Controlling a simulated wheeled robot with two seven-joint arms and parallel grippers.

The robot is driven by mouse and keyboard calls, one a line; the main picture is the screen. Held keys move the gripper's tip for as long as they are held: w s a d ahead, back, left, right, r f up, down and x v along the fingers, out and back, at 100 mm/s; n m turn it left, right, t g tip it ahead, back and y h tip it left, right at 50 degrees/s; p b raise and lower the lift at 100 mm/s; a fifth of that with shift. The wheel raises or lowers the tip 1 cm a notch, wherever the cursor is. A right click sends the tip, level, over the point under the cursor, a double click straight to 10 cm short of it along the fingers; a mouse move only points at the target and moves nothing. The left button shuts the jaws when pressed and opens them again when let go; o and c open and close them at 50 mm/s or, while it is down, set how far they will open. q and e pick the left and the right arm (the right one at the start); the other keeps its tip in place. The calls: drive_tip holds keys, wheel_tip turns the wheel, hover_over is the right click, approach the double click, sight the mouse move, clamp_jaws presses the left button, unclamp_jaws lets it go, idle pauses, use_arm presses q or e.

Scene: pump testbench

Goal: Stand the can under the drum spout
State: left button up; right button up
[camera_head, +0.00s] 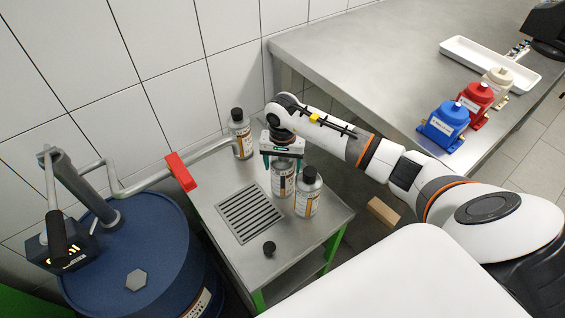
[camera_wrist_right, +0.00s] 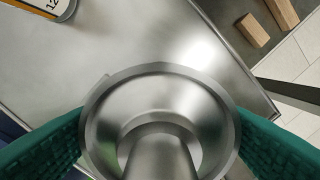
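A silver can (camera_head: 282,182) with a white and orange label is at the right side of the small steel stand. My right gripper (camera_head: 283,158) points down over it, one green finger on each side. In the right wrist view the fingers meet the sides of the can's open, uncapped top (camera_wrist_right: 160,110), so the gripper looks shut on it. Whether the can touches the stand is unclear. The drum spout (camera_head: 208,152) is a grey pipe with a red handle (camera_head: 181,171), running from the blue drum (camera_head: 135,245) over the stand's back-left side. My left gripper is not in view.
One black-capped can (camera_head: 308,190) stands just in front-right of the held can; another (camera_head: 241,135) stands at the back by the pipe. A larger steel table (camera_head: 380,60) is behind right.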

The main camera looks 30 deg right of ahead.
drive_tip(key=shift+o, duration=1)
